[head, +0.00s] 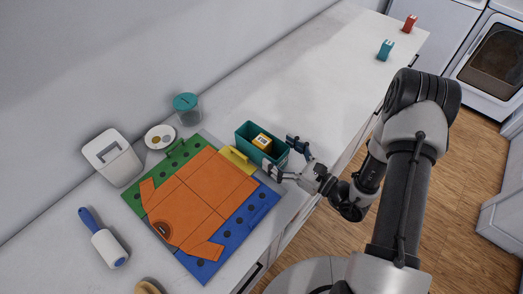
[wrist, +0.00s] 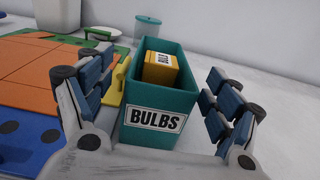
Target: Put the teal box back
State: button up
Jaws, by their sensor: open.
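An open teal bin (head: 247,136) stands on the white counter, beside the orange garment. In the wrist view the bin (wrist: 133,105) has a "BULBS" label on its near end. A small yellow box (head: 262,142) is inside it and also shows in the wrist view (wrist: 160,68). My gripper (head: 281,155) is open at the bin's near end, with one finger on each side; gaps show in the wrist view. A small teal box (head: 385,50) stands far off at the counter's right end.
The orange garment (head: 195,195) lies on a green, yellow and blue folding board. A teal-lidded jar (head: 187,108), a white dish (head: 160,137), a white container (head: 112,158) and a lint roller (head: 103,238) stand or lie around it. A red box (head: 409,24) stands at the far end. The counter's middle is clear.

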aim_at(266, 143)
jog(key=b+x, duration=0.1)
jog(key=x, duration=0.4)
jog(key=shift+w+a+f, duration=0.1)
jog(key=shift+w+a, duration=0.15)
jog(key=shift+w, duration=0.05)
jog(key=shift+c, duration=0.5)
jog(key=c, duration=1.4)
notch_tip(266, 143, up, 19)
jog(key=p, duration=0.5)
jog(key=shift+d+r, duration=0.1)
jog(key=shift+r, duration=0.1)
jog(key=shift+c, duration=0.2)
jog(key=s+d+f+m+t+h+b, duration=0.2)
jog(key=d+f+m+t+h+b, duration=0.2)
jog(key=d+f, duration=0.9)
jog(key=shift+d+f+m+t+h+b, duration=0.3)
jog(key=shift+d+f+t+h+b, duration=0.1)
jog(key=shift+d+h, duration=0.45)
